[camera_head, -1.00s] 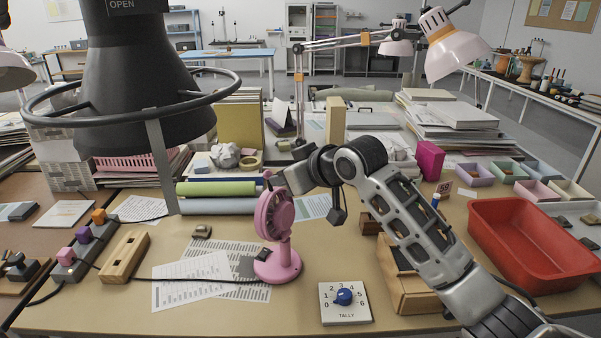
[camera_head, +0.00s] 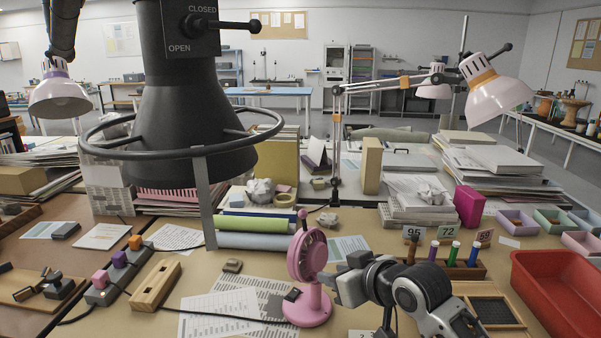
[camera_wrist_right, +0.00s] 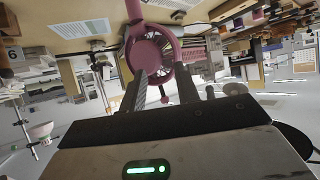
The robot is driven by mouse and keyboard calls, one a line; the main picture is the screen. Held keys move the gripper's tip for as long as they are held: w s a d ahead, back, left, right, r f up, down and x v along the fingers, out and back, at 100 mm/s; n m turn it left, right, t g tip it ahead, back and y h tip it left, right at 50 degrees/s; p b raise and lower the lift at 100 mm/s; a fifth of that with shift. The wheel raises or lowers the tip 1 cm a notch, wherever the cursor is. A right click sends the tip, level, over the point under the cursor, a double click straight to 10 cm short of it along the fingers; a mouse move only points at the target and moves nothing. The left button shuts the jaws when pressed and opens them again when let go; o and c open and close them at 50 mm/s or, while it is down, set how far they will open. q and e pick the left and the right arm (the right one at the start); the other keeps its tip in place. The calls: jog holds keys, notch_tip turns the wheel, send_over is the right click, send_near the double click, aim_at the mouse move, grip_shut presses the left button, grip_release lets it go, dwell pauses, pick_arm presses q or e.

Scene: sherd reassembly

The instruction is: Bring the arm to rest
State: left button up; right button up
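My right gripper (camera_head: 335,287) is low over the table, just right of the pink fan (camera_head: 308,260), with its arm coming in from the lower right. In the right wrist view its two fingers (camera_wrist_right: 163,90) stand apart with nothing held between them. The fan (camera_wrist_right: 150,52) shows beyond and partly between the fingertips. I cannot tell whether a finger touches it. The fan stands upright on its round base. My left gripper is not in view.
A dark hood with a ring (camera_head: 262,132) hangs at the left centre. A red tray (camera_head: 560,290) is at the right, and a wooden rack with several markers (camera_head: 453,254) stands behind my right arm. A slotted wooden block (camera_head: 155,285) and papers (camera_head: 228,312) lie left of the fan.

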jog(key=s+d+f+m+h, duration=0.1)
jog(key=s+d+f, duration=0.2)
jog(key=s+f, duration=0.7)
jog(key=s+d+f+m+h, duration=0.2)
jog(key=s+d+f, duration=0.1)
jog(key=s+f, duration=0.8)
jog(key=s, duration=0.5)
jog(key=shift+f, duration=0.15)
